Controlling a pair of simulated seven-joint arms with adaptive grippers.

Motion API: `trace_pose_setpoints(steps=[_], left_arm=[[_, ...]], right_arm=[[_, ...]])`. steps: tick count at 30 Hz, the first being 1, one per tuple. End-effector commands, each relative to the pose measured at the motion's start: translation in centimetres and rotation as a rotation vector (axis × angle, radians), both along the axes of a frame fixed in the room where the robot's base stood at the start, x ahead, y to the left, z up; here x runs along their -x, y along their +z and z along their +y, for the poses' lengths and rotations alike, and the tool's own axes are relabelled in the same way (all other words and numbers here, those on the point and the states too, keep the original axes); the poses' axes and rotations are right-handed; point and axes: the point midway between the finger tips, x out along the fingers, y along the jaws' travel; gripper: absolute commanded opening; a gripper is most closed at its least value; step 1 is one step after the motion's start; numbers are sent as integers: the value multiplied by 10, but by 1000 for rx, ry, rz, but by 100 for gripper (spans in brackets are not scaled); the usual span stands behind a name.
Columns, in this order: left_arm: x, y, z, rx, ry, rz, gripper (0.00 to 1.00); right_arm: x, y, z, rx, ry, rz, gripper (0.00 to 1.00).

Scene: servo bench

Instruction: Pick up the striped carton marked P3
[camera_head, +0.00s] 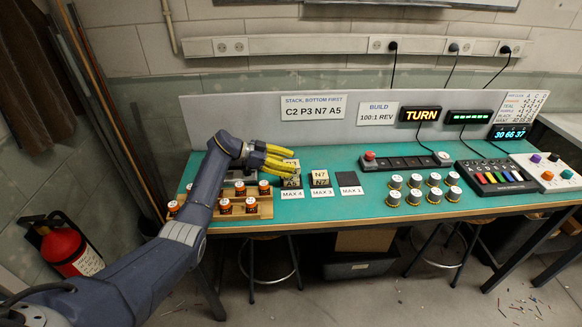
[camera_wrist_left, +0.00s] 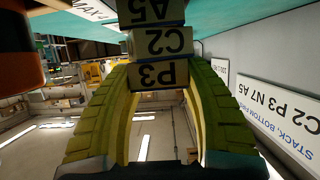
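The carton marked P3 (camera_wrist_left: 158,76) is at the end of a stack in the left wrist view, against the carton marked C2 (camera_wrist_left: 160,42), with A5 (camera_wrist_left: 152,10) beyond; the labels read upside down there. In the head view the upper part of this stack (camera_head: 291,181) is partly hidden behind yellow fingers. My left gripper (camera_wrist_left: 160,70) has its fingertips at the two sides of P3. I cannot tell whether they touch it or are closed on it. P3 looks in line with C2. My right gripper is not in view.
Cartons with N7 (camera_head: 320,177) stand just right of the stack, then a dark pad (camera_head: 346,178). A wooden rack with orange-and-white items (camera_head: 250,204) lies below my left arm. A sign (camera_head: 312,107) stands behind. Several white-topped cylinders (camera_head: 414,196) stand farther right.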

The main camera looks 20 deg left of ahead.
Motion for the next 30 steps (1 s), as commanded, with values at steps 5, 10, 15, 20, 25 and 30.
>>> trace_pose_setpoints(steps=[5, 10, 15, 20, 25, 30], left_arm=[[0, 0, 0, 0, 0, 0, 18], [0, 0, 0, 0, 0, 0, 18], [0, 4, 0, 0, 0, 0, 18], [-1, 16, 1, -1, 0, -3, 18], [0, 42, 1, -3, 0, -5, 18], [0, 81, 1, -3, 0, -6, 18]], right_arm=[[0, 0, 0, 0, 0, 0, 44], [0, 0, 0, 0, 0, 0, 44], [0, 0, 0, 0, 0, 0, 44], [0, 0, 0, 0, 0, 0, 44], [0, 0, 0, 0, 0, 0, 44], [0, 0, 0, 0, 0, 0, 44]])
